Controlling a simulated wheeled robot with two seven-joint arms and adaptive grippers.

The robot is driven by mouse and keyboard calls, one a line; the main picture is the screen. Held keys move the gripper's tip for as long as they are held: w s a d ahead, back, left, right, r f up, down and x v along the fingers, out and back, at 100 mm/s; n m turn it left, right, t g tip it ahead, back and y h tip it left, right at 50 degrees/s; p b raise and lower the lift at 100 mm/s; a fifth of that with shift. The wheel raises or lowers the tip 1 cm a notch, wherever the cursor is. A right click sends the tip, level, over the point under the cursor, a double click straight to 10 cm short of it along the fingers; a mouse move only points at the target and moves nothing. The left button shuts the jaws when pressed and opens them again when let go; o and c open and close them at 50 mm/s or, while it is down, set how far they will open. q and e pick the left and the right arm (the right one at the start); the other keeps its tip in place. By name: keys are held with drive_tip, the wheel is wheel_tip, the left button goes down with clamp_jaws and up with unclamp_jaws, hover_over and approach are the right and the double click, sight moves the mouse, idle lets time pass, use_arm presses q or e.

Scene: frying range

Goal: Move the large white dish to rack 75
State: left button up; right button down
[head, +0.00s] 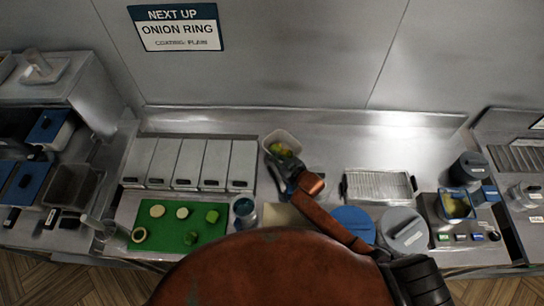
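A white dish (268,140) with rounded corners and yellow-green pieces inside is at the back middle of the steel counter, right of the row of lidded bins. My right gripper (277,168) is at the dish's near rim, at the end of my orange arm. Its fingers overlap the rim, and I cannot tell whether they are shut on it or only beside it. A shallow wire-topped tray (378,187) lies to the right on the counter. No number 75 can be read in this view. My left gripper is not in view.
A green board (160,236) with cut vegetable pieces lies at the front left, beside a blue-grey cup (243,209). A blue round lid (353,222) and a grey round lid (404,228) are below the wire tray. The back counter right of the dish is clear.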

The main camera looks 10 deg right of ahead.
drive_tip(key=shift+f, duration=0.45)
drive_tip(key=c, duration=2.6)
unclamp_jaws()
drive_tip(key=shift+f, duration=0.25)
drive_tip(key=shift+c, duration=0.2)
drive_tip(key=o, duration=0.5)
